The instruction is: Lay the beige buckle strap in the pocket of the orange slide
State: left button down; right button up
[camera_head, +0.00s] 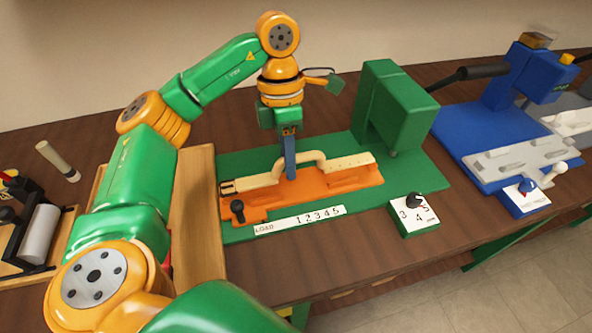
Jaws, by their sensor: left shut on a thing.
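The beige buckle strap (345,163) lies along the back of the orange slide (330,190), with a raised loop in its middle and a dark-tipped end at the left. It appears to lie in or just over the slide's pocket; I cannot tell whether it is fully seated. My left gripper (289,172) comes down from above and is shut on the strap near the left foot of the loop. The jaws hide that part of the strap. My right gripper is not in view.
The slide rests on a green base (430,178) with a green block (392,108) behind it. A numbered dial box (413,216) stands at the front right. A blue machine (510,120) stands farther right. A wooden tray (200,215) lies left, partly behind my arm.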

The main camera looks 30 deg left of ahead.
pick_arm(q)
jog(key=f, duration=0.1)
jog(key=w+f, duration=0.2)
jog(key=shift+w+a+f+b, duration=0.15)
jog(key=shift+a+f+b, duration=0.1)
jog(key=shift+a+b, duration=0.1)
notch_tip(320, 180, down, 3)
jog(key=shift+r, duration=0.2)
jog(key=shift+f, duration=0.15)
jog(key=c, duration=0.8)
grip_release()
jog(key=shift+o, duration=0.2)
